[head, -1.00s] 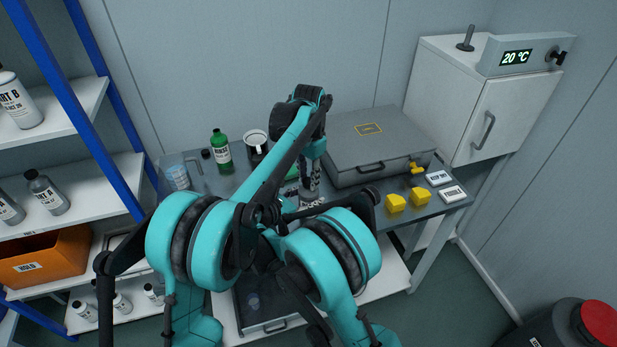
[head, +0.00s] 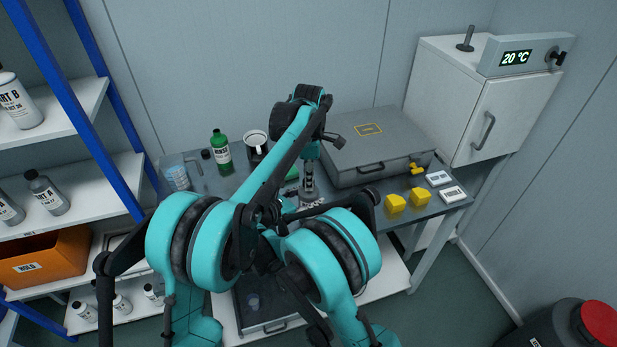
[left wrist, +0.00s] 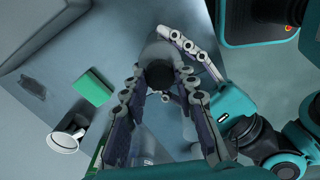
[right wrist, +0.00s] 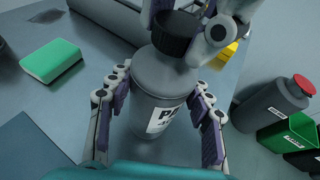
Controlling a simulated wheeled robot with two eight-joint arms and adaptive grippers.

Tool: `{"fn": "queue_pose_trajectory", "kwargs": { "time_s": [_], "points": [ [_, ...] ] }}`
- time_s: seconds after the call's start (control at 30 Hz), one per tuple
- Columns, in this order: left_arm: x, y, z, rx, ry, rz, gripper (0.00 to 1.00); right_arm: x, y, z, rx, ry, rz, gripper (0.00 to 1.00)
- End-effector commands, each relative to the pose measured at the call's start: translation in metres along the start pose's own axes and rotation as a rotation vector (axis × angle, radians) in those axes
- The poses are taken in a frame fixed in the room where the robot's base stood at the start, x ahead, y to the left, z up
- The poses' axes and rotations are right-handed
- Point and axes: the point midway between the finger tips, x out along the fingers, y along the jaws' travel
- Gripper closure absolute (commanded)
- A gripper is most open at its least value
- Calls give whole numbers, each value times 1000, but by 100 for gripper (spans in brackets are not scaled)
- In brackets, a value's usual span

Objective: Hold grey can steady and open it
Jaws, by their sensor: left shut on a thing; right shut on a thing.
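The grey can (right wrist: 155,88) has a black screw cap (right wrist: 175,32) and a white label beginning "PA". In the right wrist view my right gripper (right wrist: 158,105) is shut around its body, one finger on each side. My left gripper (left wrist: 160,88) is at the black cap, which shows between its fingers in the left wrist view. The cap sits on top of the can. In the head view my arms hide most of the can, and the left gripper (head: 308,186) points down over the bench.
A green bottle (head: 221,152) is behind left. A grey case (head: 375,145) stands right, with yellow blocks (head: 395,203) at the front edge. A shelf rack is at left.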

Motion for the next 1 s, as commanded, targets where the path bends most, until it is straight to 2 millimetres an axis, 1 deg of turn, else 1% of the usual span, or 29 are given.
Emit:
{"fn": "queue_pose_trajectory", "kwargs": {
  "time_s": [0.03, 0.1, 0.2, 0.77, 1.0],
  "points": [
    [0, 0, 0, -81, 0, 0, 100, 0, 0, 0, 0, 1, 0, 100],
    [0, 0, 0, -184, 0, 0, 100, 0, 0, 0, 0, 1, 0, 100],
    [0, 0, 0, -271, 0, 0, 100, 0, 0, 0, 0, 1, 0, 100],
    [0, 0, 0, -264, 0, 0, 100, 0, 0, 0, 0, 1, 0, 100],
    [-4, 0, 0, -263, 0, 0, 100, 0, 0, 0, 0, 1, 0, 100]
  ]
}}
